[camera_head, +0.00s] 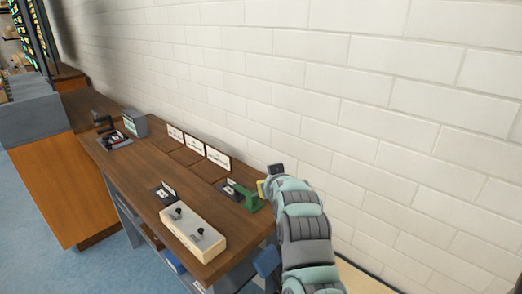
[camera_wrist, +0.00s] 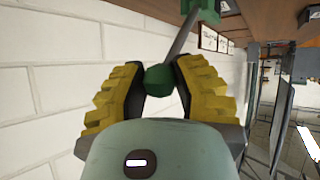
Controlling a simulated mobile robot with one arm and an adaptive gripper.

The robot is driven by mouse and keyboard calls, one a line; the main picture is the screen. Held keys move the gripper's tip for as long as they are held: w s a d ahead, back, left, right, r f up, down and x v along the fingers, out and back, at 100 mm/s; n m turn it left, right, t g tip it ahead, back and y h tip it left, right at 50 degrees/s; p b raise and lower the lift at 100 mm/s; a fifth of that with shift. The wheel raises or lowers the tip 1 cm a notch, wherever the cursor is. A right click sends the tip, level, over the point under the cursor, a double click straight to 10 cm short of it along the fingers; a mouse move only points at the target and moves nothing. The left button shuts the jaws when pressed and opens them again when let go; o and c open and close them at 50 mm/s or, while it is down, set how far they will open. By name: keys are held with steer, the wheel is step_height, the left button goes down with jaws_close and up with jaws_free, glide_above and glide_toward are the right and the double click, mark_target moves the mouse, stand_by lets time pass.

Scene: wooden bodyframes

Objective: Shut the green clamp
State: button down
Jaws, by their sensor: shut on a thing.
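The green clamp (camera_head: 246,196) stands at the right end of the wooden workbench (camera_head: 185,190). In the wrist view, its green body (camera_wrist: 207,8) is at the top. A grey lever rod (camera_wrist: 181,36) runs from the body to a round green knob (camera_wrist: 159,80). My gripper (camera_head: 264,188) is at the right side of the clamp, with yellow fingers. In the wrist view my gripper (camera_wrist: 160,72) has one finger on each side of the knob and is shut on it. My arm hides part of the bench's right end in the head view.
A pale box with two switches (camera_head: 192,232) sits at the bench's front. Small signs (camera_head: 217,158) stand along the back edge, near the white brick wall (camera_head: 300,80). A grey box (camera_head: 135,123) and a dark device (camera_head: 104,122) are at the far left.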

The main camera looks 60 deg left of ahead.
steer(key=shift+r, duration=0.15)
steer(key=c, duration=0.6)
jaws_free()
steer(key=shift+a, duration=0.1)
steer(key=shift+c, duration=0.2)
steer(key=v, duration=1.2)
